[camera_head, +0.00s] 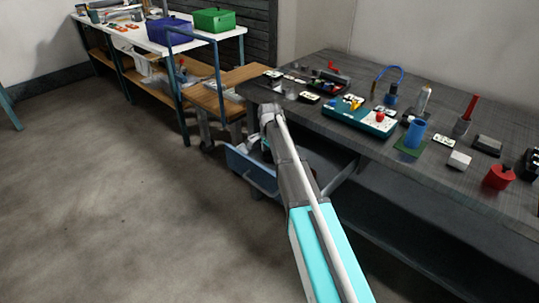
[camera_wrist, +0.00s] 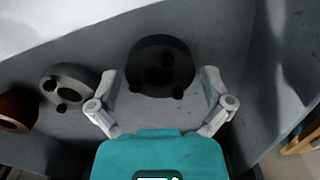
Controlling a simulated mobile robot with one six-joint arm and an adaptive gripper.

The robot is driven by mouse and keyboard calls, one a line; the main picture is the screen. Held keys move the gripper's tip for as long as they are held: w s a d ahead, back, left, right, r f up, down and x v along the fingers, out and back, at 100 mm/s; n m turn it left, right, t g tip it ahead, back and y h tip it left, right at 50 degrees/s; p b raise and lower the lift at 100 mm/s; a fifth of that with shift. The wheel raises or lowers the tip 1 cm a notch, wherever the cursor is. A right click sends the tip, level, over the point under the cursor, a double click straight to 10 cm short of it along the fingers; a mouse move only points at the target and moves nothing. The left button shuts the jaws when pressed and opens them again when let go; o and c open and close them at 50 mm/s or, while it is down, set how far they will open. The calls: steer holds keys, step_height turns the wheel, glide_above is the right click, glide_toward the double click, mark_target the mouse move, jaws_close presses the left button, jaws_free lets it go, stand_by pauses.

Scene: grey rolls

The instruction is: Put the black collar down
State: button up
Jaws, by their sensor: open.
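The black collar (camera_wrist: 160,62) is a thick dark ring with small knobs on its rim. In the wrist view it lies on a grey surface between and slightly beyond my fingertips. My gripper (camera_wrist: 159,82) is open, one finger on each side of the collar, with a visible gap on both sides. In the head view the collar does not show, and my arm reaches down to the blue bin (camera_head: 250,172) beside the dark workbench; the fingers are too small to make out there.
A grey collar (camera_wrist: 70,86) and a brown ring-like part (camera_wrist: 15,108) lie left of the black one. A pale sloping wall (camera_wrist: 60,18) closes the top left. The workbench (camera_head: 390,150) carries many small items. The floor (camera_head: 110,200) at left is clear.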

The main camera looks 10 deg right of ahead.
steer(key=shift+r, duration=0.25)
step_height(320, 180, up, 12)
steer(key=p, duration=1.2)
steer(key=shift+f, duration=0.1)
stand_by(0.6)
steer(key=s+n, duration=1.3)
steer(key=s, duration=1.6)
steer(key=shift+a, duration=0.15)
